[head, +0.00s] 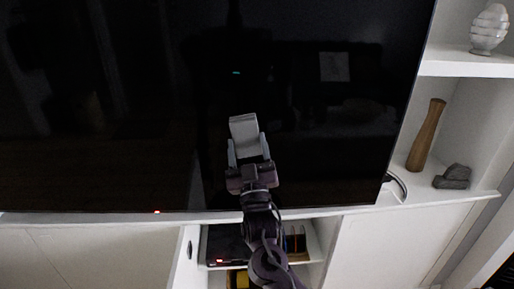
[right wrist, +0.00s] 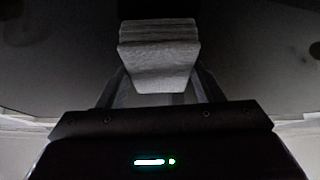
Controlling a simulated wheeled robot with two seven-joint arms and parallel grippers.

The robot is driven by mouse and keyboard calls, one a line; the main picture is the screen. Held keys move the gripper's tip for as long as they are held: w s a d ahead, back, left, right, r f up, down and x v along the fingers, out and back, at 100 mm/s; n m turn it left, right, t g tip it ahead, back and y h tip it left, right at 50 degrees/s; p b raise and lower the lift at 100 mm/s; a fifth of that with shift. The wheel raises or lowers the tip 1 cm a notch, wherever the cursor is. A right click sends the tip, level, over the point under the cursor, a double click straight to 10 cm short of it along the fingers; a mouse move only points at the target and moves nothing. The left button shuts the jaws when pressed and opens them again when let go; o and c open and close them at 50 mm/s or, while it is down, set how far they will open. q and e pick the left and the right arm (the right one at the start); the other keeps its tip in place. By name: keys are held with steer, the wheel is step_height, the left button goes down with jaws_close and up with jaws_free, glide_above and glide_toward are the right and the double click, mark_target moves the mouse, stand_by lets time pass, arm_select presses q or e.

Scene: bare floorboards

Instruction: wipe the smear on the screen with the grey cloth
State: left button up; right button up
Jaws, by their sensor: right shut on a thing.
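The screen (head: 130,110) is a large dark panel that fills most of the head view. My right gripper (head: 248,150) is in front of its lower middle, shut on the grey cloth (head: 244,128), a folded pale block. The cloth (right wrist: 160,55) also shows between the fingers in the right wrist view. I cannot tell whether the cloth touches the screen. A small cyan mark (head: 236,72) shows on the screen above the cloth; I cannot tell whether it is a reflection. No smear can be made out clearly. My left gripper is not in view.
A white cabinet (head: 90,250) runs below the screen, with an open compartment behind my right arm. White shelves at the right hold a white ornament (head: 489,30), a brown wooden vase (head: 426,135) and a dark grey object (head: 453,177). A cable (head: 397,186) lies by the screen's lower right corner.

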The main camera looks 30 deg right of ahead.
steer(key=shift+a, duration=0.15)
steer(key=shift+s+a+f, duration=0.15)
steer(key=shift+s+a, duration=0.2)
steer(key=shift+s, duration=0.15)
steer(key=shift+s+a+p, duration=0.2)
steer(key=shift+s+a, duration=0.1)
steer(key=shift+s, duration=0.35)
steer(key=shift+s+a+p, duration=0.25)
steer(key=shift+s+a, duration=0.1)
steer(key=shift+s, duration=0.35)
steer(key=shift+s+a+p, duration=0.2)
steer(key=shift+s+a, duration=0.1)
steer(key=shift+s, duration=0.35)
steer(key=shift+s+a, duration=0.35)
steer(key=shift+s, duration=0.35)
steer(key=shift+s+a, duration=0.35)
steer(key=shift+s, duration=0.3)
